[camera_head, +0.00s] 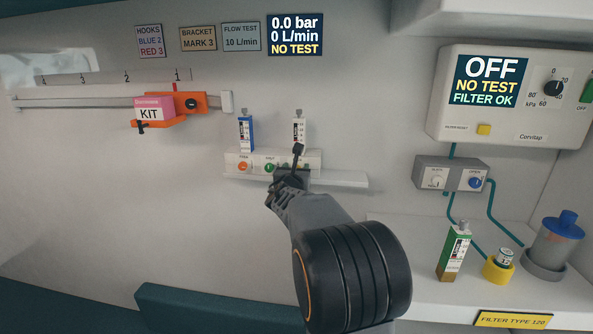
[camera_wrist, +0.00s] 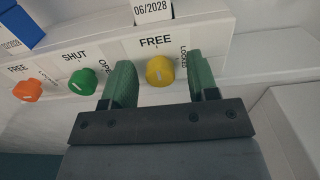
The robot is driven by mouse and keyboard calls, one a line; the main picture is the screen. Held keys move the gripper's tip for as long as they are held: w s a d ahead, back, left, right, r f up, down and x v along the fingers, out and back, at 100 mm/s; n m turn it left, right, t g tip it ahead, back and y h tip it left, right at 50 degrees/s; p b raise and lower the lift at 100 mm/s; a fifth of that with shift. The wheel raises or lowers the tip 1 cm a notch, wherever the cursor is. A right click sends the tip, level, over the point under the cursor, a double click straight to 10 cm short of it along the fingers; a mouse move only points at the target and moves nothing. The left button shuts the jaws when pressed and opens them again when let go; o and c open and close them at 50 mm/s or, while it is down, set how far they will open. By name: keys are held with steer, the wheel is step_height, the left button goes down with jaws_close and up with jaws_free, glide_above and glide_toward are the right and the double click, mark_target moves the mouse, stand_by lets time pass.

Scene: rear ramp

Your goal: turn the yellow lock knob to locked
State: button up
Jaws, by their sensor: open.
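My gripper (camera_wrist: 161,82) is open, with one green finger on each side of the knob and a visible gap on both sides. In the head view my gripper (camera_head: 291,178) is in front of the right part of the white panel (camera_head: 240,157) and hides the yellow knob.
A green knob (camera_wrist: 82,81) marked SHUT and an orange knob (camera_wrist: 27,90) marked FREE sit left of the yellow one. A blue cartridge (camera_head: 246,133) and a white one (camera_head: 299,131) stand above the panel. A white shelf (camera_head: 345,179) runs along below.

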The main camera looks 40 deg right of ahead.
steer(key=shift+w+d, duration=0.1)
steer(key=c, duration=0.9)
steer(key=shift+f+b, duration=0.1)
steer(key=shift+b, duration=0.25)
steer(key=shift+f+m+b, duration=0.1)
steer(key=shift+m+b, duration=8.8)
steer(key=shift+b, duration=0.35)
